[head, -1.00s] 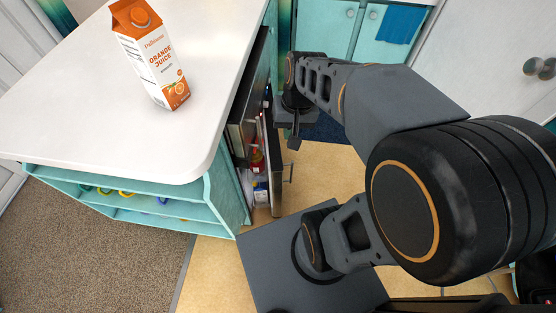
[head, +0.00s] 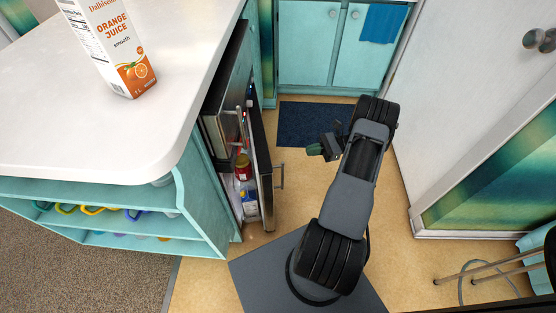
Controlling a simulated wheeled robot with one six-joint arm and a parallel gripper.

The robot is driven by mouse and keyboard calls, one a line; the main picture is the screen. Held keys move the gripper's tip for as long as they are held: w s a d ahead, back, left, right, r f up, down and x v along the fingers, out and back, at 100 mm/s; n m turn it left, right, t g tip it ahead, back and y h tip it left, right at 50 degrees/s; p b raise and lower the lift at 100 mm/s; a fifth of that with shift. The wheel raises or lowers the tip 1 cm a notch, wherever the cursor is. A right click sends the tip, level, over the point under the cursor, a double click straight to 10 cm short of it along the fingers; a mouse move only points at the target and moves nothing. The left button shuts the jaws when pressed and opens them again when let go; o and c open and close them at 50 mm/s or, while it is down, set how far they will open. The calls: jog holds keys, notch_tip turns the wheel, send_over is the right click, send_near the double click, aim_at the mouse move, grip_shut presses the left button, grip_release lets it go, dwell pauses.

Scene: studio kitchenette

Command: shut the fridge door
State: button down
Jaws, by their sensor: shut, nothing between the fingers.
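The fridge (head: 228,120) is built in under the white counter. Its dark door (head: 264,175) stands ajar, with a gap through which a red-capped bottle and other items (head: 245,185) show. The door's metal handle (head: 280,177) is on its right, outer side. My gripper (head: 314,151) is over the floor to the right of the door, apart from the door and handle. Its fingers are shut and empty. The rest of the fridge's inside is hidden by the counter and door.
An orange juice carton (head: 110,45) stands on the white counter (head: 110,130). Teal shelves (head: 150,225) are below it. A dark blue mat (head: 308,122) lies before teal cupboards (head: 335,45). A white cabinet (head: 465,110) is at right; tan floor lies between.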

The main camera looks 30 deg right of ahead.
jog(key=b+x, duration=0.2)
jog(key=x, duration=1.1)
jog(key=shift+a+f, duration=0.15)
jog(key=shift+a, duration=0.05)
jog(key=shift+w, duration=0.2)
